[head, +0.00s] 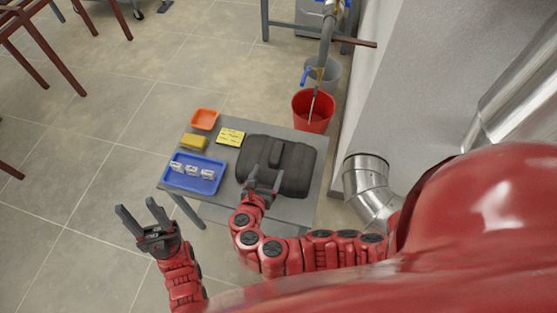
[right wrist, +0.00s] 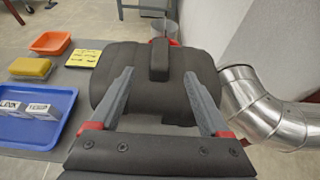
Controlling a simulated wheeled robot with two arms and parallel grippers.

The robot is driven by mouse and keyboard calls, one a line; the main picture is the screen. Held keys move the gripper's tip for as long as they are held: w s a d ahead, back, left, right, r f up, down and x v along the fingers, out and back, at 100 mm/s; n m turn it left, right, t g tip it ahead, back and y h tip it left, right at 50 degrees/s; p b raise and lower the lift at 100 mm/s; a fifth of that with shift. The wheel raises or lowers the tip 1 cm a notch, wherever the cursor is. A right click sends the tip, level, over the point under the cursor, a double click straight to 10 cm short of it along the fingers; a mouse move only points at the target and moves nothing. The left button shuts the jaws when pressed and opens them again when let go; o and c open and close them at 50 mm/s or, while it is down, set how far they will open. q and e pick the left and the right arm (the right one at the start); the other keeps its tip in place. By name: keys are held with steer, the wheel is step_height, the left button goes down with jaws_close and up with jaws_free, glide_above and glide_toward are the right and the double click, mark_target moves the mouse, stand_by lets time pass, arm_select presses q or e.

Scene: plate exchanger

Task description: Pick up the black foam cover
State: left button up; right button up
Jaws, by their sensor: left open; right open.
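The black foam cover (head: 294,160) lies on the right part of a small grey table, with a raised strip like a handle on its top. It also fills the middle of the right wrist view (right wrist: 190,75). My right gripper (head: 265,178) is open at the cover's near edge. In the right wrist view its two fingers (right wrist: 159,100) are spread below the raised strip, over the near part of the cover; I cannot tell whether they touch it. My left gripper (head: 143,215) is open and empty, in front of the table's near left side, away from the cover.
On the grey table (head: 230,196) are a blue tray (head: 190,185) with several small white labelled blocks, a yellow sponge (head: 194,142), an orange tray (head: 204,119) and a yellow note (head: 230,137). Red (head: 325,112) and grey buckets stand behind. A metal duct (head: 367,180) is at right.

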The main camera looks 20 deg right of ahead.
mark_target(276, 153)
steer(key=p+x, duration=0.1)
steer(key=x, duration=0.6)
steer(key=shift+w, duration=0.15)
steer(key=shift+w+d+p, duration=0.35)
steer(key=shift+d+p, duration=0.05)
steer(key=x, duration=0.3)
steer(key=shift+w+p, duration=0.1)
steer(key=shift+p, duration=0.3)
steer(key=shift+w+d+f, duration=0.2)
steer(key=shift+w+d, duration=0.1)
steer(key=shift+w, duration=0.05)
jaws_close()
